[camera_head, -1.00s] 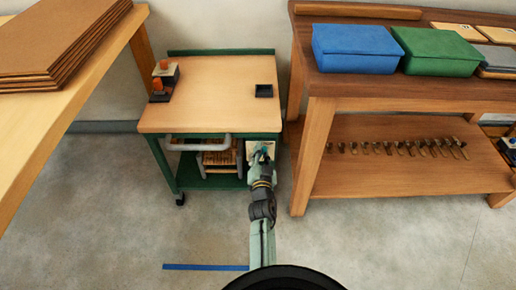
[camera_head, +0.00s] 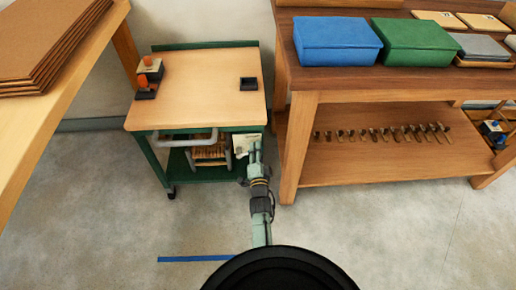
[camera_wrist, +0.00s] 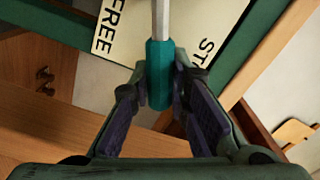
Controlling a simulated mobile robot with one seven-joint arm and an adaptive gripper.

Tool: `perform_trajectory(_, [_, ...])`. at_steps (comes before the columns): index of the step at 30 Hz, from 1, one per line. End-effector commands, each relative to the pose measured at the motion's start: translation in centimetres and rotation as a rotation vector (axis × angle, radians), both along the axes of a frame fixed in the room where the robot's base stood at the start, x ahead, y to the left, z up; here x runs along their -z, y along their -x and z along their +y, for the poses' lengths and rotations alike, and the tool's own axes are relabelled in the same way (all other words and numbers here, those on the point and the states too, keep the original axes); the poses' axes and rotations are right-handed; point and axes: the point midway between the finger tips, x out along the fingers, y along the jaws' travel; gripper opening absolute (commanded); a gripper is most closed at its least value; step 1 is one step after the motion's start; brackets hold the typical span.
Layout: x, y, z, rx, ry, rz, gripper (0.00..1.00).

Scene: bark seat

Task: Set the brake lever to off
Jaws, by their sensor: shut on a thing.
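The brake lever shows in the wrist view as a bright metal rod with a teal grip (camera_wrist: 159,75). My gripper (camera_wrist: 160,88) has its two dark fingers on either side of the teal grip and is shut on it. Behind the lever is a cream plate (camera_wrist: 192,22) with "FREE" on the left and a partly hidden word starting "ST" on the right. The rod stands between the two words. In the head view the plate (camera_head: 241,146) is on the front right of the green cart (camera_head: 205,90), with my gripper (camera_head: 254,152) in front. The lever cannot be made out there.
A wooden workbench (camera_head: 400,170) with blue (camera_head: 337,40) and green (camera_head: 418,40) boxes stands close to the cart's right. Another table (camera_head: 60,95) with brown boards is at left. The floor before the cart is clear, with a blue strip (camera_head: 190,259).

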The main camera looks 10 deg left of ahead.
Motion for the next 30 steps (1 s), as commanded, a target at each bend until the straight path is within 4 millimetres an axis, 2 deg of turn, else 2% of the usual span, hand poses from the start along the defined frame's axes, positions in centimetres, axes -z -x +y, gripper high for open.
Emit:
perform_trajectory(12, [1.7, 0.0, 0.4, 0.0, -0.216, 0.061, 0.0])
perform_trajectory(30, [1.9, 0.1, 0.5, 0.001, -0.261, 0.075, 0.0])
